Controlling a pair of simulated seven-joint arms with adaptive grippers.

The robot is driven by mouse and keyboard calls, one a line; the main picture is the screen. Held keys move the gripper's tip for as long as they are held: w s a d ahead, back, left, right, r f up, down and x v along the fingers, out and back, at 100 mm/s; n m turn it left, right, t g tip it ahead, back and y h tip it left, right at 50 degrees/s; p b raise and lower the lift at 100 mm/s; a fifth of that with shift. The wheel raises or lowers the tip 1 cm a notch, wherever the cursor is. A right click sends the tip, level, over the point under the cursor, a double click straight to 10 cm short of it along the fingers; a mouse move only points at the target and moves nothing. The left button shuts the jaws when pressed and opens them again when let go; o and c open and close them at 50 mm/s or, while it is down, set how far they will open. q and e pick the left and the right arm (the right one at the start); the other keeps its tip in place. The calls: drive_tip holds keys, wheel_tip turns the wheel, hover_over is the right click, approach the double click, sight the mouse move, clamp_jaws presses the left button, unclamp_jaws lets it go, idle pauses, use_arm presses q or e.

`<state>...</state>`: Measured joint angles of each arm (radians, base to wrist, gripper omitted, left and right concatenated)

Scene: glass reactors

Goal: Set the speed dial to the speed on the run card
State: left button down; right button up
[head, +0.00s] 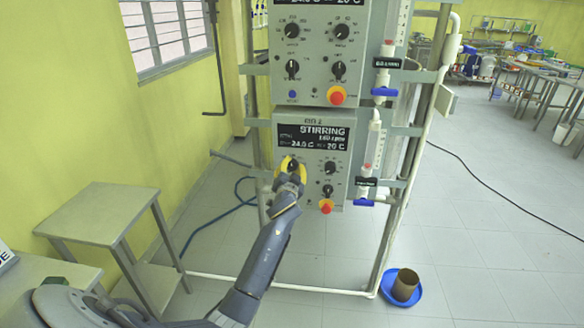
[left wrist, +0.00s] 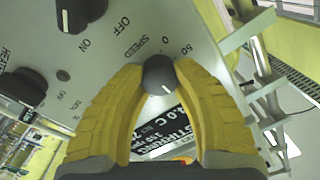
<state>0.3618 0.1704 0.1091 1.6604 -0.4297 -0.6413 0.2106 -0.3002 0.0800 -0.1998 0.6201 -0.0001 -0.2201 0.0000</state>
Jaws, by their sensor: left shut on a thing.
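The lower control box (head: 312,190) on the rack has a black display (head: 312,137) reading "STIRRING", with 24.0 C and 20 C below; its small rpm figure is too blurred to trust. My left gripper (head: 290,170) is at the box's upper left knob. In the left wrist view, its yellow fingers (left wrist: 158,85) are shut on the round black speed dial (left wrist: 158,74), beside the word SPEED and a scale with 0 and 50. A white pointer mark shows on the dial. No run card can be made out. My right gripper is not in view.
A second knob (head: 330,168) and a red-yellow stop button (head: 326,206) are close by on the lower box. A similar upper box (head: 320,60) hangs above. Blue-handled valves (head: 364,202) line the right. A grey stand (head: 100,212) is at left; a blue basin (head: 386,284) is on the floor.

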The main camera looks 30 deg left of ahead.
use_arm(q)
drive_tip(key=shift+r, duration=0.15)
drive_tip(key=c, duration=0.9)
unclamp_jaws()
drive_tip(key=shift+d, duration=0.1)
drive_tip(key=shift+v, duration=6)
drive_tip(key=shift+w+d, duration=0.1)
